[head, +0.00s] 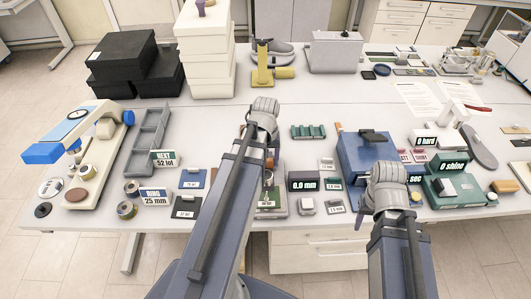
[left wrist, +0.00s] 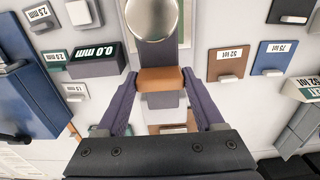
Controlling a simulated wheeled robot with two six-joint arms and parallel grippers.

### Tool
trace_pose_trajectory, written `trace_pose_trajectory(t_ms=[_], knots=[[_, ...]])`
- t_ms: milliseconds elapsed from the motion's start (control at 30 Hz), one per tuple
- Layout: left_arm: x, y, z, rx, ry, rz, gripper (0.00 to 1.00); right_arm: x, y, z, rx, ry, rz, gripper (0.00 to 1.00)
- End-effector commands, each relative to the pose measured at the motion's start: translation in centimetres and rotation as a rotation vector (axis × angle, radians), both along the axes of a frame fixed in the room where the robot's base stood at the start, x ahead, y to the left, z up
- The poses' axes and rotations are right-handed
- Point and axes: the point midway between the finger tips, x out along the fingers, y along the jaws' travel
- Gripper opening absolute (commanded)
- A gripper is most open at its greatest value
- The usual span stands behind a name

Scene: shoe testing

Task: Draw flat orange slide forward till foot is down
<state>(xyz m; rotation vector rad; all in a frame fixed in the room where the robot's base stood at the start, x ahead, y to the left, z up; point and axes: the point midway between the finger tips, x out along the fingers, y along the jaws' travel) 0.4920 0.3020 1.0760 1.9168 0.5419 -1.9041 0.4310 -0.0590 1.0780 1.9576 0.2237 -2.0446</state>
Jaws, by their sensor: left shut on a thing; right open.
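In the left wrist view an orange-brown slide (left wrist: 161,80) lies across a dark upright part of the gauge (left wrist: 161,57). A shiny silver dome (left wrist: 152,14) is above it in the picture. My left gripper (left wrist: 160,82) has one purple finger on each side of the slide and is shut on it. A display reading 0.0 mm (left wrist: 95,60) is beside the gauge; it also shows in the head view (head: 304,184). My left arm hides most of the gauge and the left fingers in the head view. I cannot make out the foot. My right gripper (head: 374,194) is open near the blue box.
The blue box (head: 362,152) and green display boxes (head: 455,186) stand at the right. Small tagged plates (head: 187,206) lie left of my left arm. A grey tray (head: 150,140), white box stack (head: 207,60) and yellow stand (head: 263,68) are farther left and back.

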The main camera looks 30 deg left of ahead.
Motion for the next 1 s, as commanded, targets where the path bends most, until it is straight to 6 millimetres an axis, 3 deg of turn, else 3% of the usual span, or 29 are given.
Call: trace_pose_trajectory(t_ms=[133,167,400,767,1000], knots=[[-0.4,-0.3,-0.1,-0.007,0.012,-0.001,0.00,0.0,0.0,-0.1,0.000,0.000,0.000,0.50],[-0.5,-0.3,-0.1,-0.007,0.012,-0.001,0.73,0.0,0.0,-0.1,0.000,0.000,0.000,0.50],[-0.3,-0.2,-0.1,-0.006,0.009,-0.001,1.00,0.0,0.0,-0.1,0.000,0.000,0.000,0.50],[-0.2,-0.1,0.3,-0.004,0.007,-0.001,1.00,0.0,0.0,0.3,0.000,0.000,0.000,0.50],[-0.2,-0.1,2.2,-0.004,0.007,-0.001,1.00,0.0,0.0,2.2,0.001,0.000,-0.004,0.50]])
